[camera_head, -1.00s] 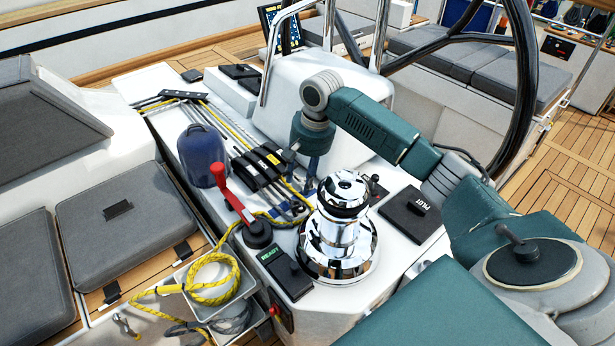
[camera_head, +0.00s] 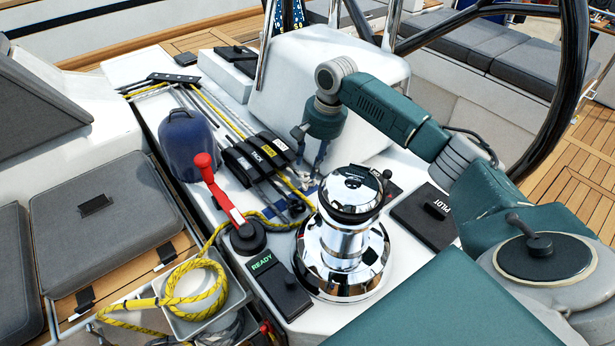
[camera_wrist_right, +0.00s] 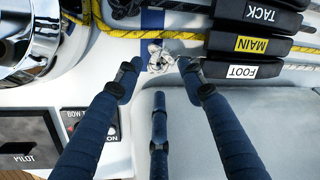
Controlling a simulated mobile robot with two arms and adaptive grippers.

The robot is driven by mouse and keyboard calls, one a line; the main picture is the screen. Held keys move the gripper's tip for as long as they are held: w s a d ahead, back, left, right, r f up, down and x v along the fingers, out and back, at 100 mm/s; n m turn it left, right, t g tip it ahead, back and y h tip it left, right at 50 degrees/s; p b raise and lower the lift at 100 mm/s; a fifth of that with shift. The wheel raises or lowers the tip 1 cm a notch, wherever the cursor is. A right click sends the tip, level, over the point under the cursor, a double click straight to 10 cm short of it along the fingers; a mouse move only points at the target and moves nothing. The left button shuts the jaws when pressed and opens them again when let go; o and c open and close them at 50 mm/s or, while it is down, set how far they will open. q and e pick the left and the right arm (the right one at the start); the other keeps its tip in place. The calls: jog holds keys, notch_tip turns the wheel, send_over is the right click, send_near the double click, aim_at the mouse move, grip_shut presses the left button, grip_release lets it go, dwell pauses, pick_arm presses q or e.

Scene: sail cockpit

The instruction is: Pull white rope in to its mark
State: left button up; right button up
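My right gripper (camera_head: 318,168) points down at the deck between the winch and the clutches. In the right wrist view the gripper (camera_wrist_right: 158,70) has its fingers apart. A small tangled white rope bit (camera_wrist_right: 158,60) lies between the fingertips, at a blue stripe (camera_wrist_right: 152,20) on the deck; I cannot tell if the fingers touch it. Pale lines run through the black clutches (camera_head: 256,158), labelled TACK, MAIN and FOOT (camera_wrist_right: 242,71). A yellow rope (camera_wrist_right: 195,34) passes just beyond the fingertips. My left gripper is not in view.
A chrome winch (camera_head: 343,240) stands close beside the right gripper. A red-handled lever (camera_head: 218,190), blue bag-like cover (camera_head: 188,145), READY box (camera_head: 280,285) and tray (camera_head: 242,297) with coiled yellow rope are left of the winch. A PILOT panel (camera_head: 425,215) is to its right.

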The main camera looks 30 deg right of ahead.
aim_at(308, 176)
jog(key=f, duration=0.4)
jog(key=w+f, duration=0.1)
jog(key=f, duration=0.1)
jog(key=shift+a, duration=0.3)
jog(key=shift+a+f, duration=0.1)
jog(key=shift+f, duration=0.4)
